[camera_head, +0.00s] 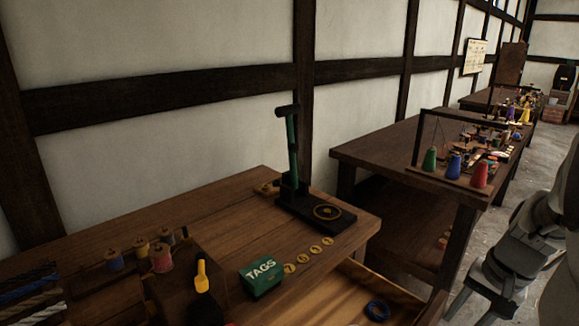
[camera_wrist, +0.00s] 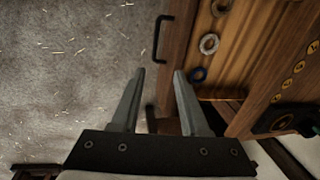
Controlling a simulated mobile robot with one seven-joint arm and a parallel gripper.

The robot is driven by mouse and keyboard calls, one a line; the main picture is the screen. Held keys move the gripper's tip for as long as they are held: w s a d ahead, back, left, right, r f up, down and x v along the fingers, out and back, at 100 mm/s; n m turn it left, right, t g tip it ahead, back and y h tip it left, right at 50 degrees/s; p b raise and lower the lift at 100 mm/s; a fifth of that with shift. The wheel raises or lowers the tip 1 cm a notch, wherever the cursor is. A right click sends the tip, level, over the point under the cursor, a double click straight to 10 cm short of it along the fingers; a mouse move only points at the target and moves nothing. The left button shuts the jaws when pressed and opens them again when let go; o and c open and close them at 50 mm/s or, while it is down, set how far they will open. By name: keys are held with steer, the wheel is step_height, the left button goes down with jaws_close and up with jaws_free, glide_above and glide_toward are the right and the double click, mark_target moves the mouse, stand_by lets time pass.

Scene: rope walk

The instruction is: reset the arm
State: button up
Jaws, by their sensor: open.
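My gripper (camera_wrist: 158,75) is open in the wrist view, with its two grey fingers apart and nothing between them. It points down over the floor beside the open drawer (camera_wrist: 240,45), close to the drawer's dark handle (camera_wrist: 161,40). In the head view my grey arm hangs at the right edge, and the gripper (camera_head: 474,306) is low, to the right of the workbench (camera_head: 215,215), partly cut off by the frame.
The open drawer (camera_head: 335,287) holds a blue ring (camera_head: 377,310). On the bench are a green TAGS box (camera_head: 262,276), brass tags (camera_head: 303,254), a press with a green lever (camera_head: 292,150) and spools (camera_head: 161,258). A second bench (camera_head: 375,150) stands behind. Floor (camera_wrist: 70,80) is clear at left.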

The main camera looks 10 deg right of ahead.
steer(key=w+a+r+n+t+h+p, duration=0.1)
steer(key=w+a+r+n+p, duration=0.3)
steer(key=a+r, duration=0.55)
steer(key=s+a+r+n+t+p, duration=0.3)
steer(key=s+a+r+n+p, duration=0.3)
steer(key=a+r, duration=0.5)
steer(key=shift+s+a+r+p, duration=0.4)
steer(key=shift+s+a, duration=0.3)
steer(key=shift+a, duration=0.3)
